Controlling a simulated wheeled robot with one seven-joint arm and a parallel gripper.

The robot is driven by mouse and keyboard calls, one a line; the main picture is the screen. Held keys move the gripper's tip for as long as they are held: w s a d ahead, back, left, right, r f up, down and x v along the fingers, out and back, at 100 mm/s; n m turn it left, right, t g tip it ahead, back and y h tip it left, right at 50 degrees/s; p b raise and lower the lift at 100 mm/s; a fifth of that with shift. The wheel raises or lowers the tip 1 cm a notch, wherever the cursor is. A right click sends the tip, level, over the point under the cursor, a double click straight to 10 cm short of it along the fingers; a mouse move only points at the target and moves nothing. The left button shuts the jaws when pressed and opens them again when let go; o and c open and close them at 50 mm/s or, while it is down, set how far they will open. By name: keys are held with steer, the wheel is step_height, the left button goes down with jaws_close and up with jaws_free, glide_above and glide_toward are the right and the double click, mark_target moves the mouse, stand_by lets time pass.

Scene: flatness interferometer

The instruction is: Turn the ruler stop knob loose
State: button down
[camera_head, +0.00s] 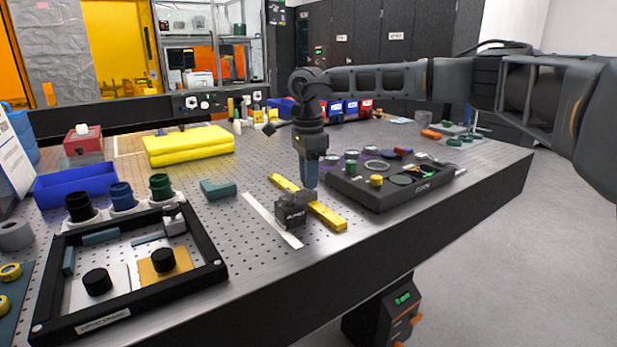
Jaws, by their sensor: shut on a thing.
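A yellow ruler (327,215) lies slantwise on the perforated metal table. A black stop block (290,214) with a small white label sits across it, near the middle. My gripper (309,186) points straight down at the rear right of the block, right over the ruler. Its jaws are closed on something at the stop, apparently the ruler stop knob. The knob itself is hidden by the jaws, so I cannot see how it is turned.
A white strip (272,222) lies left of the block. A black tray (387,196) with round parts stands close on the right. A black frame (206,248) with knobs fills the front left. Yellow folded cloths (188,147) lie behind. The table's front edge is near.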

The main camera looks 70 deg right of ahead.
steer(key=shift+n, duration=0.3)
steer(key=c, duration=0.8)
jaws_free()
steer(key=shift+c, duration=0.2)
steer(key=shift+r, duration=3.95)
